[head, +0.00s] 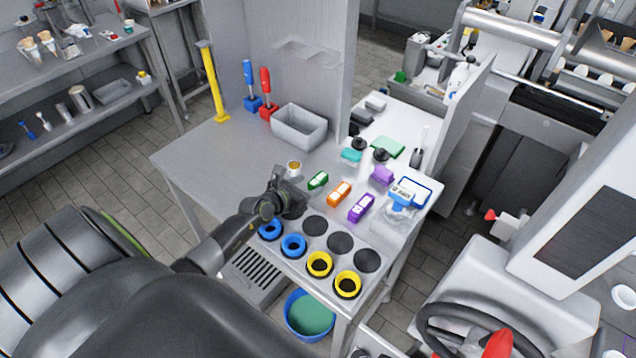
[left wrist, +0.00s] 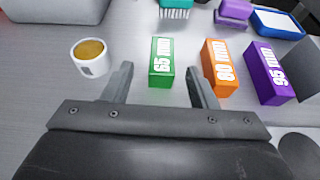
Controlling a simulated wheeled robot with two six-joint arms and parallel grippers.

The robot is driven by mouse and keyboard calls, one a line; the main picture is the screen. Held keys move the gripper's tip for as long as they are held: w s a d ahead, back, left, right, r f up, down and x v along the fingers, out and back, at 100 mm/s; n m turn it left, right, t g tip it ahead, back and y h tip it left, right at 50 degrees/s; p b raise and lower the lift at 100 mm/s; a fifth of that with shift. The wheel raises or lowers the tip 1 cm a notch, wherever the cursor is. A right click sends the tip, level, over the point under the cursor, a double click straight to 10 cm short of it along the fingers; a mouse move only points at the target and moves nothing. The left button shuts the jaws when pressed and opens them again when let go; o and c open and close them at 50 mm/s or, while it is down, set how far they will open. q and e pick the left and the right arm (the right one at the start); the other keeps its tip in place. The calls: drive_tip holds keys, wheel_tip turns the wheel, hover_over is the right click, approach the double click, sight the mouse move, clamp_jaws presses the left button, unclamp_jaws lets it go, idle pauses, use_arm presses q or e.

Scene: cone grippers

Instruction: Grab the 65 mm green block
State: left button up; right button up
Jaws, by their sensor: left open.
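The green block (head: 318,180) lies on the grey table near its middle. In the left wrist view the green block (left wrist: 161,62) shows a white "65 mm" label and sits ahead of my fingertips, in line with the gap between them. My left gripper (head: 294,189) is just left of and nearer than the block in the head view. In the left wrist view my left gripper (left wrist: 160,72) is open and empty, its fingers apart on either side of the gap. My right gripper does not show.
An orange "80 mm" block (left wrist: 220,68) and a purple "95 mm" block (left wrist: 268,73) lie right of the green one. A white cup (left wrist: 90,57) stands to its left. Blue rings (head: 293,246), yellow rings (head: 319,264) and dark discs line the front. A grey bin (head: 300,128) stands behind.

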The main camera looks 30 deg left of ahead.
sight(314, 182)
use_arm(q)
drive_tip(key=b+x, duration=0.1)
drive_tip(key=x, duration=0.3)
drive_tip(key=shift+s+d, duration=0.1)
drive_tip(key=shift+s+r, duration=0.1)
drive_tip(key=shift+c, duration=0.7)
drive_tip(key=c, duration=1)
drive_tip(key=shift+r, duration=0.1)
